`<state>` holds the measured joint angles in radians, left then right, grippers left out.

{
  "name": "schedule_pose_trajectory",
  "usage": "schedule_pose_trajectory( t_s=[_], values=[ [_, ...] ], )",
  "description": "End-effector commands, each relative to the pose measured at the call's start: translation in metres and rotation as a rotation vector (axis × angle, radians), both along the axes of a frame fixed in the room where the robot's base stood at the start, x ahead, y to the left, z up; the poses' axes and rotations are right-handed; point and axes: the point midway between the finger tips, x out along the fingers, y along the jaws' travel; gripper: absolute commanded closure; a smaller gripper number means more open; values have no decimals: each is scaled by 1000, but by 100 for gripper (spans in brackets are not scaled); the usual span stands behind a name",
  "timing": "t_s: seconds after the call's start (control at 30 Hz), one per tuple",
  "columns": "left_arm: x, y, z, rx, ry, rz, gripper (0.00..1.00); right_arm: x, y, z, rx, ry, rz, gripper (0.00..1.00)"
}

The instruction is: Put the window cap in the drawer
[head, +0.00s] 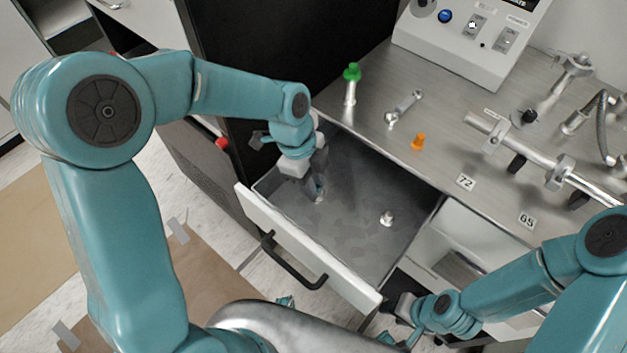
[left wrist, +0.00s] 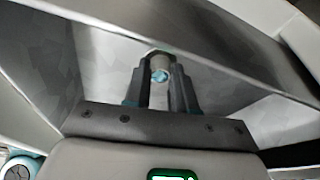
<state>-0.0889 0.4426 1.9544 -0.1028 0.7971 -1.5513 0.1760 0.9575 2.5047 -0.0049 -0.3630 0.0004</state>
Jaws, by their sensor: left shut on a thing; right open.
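The drawer (head: 345,272) is pulled open below the bench, its white front and black handle toward me. My left gripper (head: 318,190) points down inside the drawer, near its left end. It is shut on a small round metal piece with a bluish centre, which looks like the window cap (left wrist: 160,75); the left wrist view shows it between the fingertips of the left gripper (left wrist: 160,88). In the head view the fingers mostly hide it. I cannot tell whether it touches the drawer floor. My right gripper (head: 402,308) is open and empty by the drawer's front right corner.
A small silver fitting (head: 387,217) stands on the drawer floor. On the bench above are a green-topped fitting (head: 351,85), a metal piece (head: 403,106), an orange piece (head: 418,142), and pipework (head: 535,160) at right. A dark cabinet (head: 270,50) stands behind my left arm.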

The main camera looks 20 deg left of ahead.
Motion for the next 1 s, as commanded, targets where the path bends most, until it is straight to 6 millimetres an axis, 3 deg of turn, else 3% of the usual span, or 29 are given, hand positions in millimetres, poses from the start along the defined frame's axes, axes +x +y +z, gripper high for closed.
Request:
schedule_pose_trajectory(
  t_s=[0.33,0.37,0.4,0.43,0.8,1.0],
  values=[
    [0,0,-4,0,-1,0,100,0,0,-4,0,0,0,57],
    [0,0,-3,0,-1,0,65,0,0,-3,0,0,0,57],
    [0,0,-2,0,-1,0,52,0,0,-2,0,0,0,57],
    [0,0,-2,0,-1,0,50,0,0,-2,0,0,0,57],
    [1,1,6,1,-3,1,50,0,0,2,0,0,0,57],
    [4,12,46,0,-8,2,50,0,0,7,0,0,0,57]
  ],
)
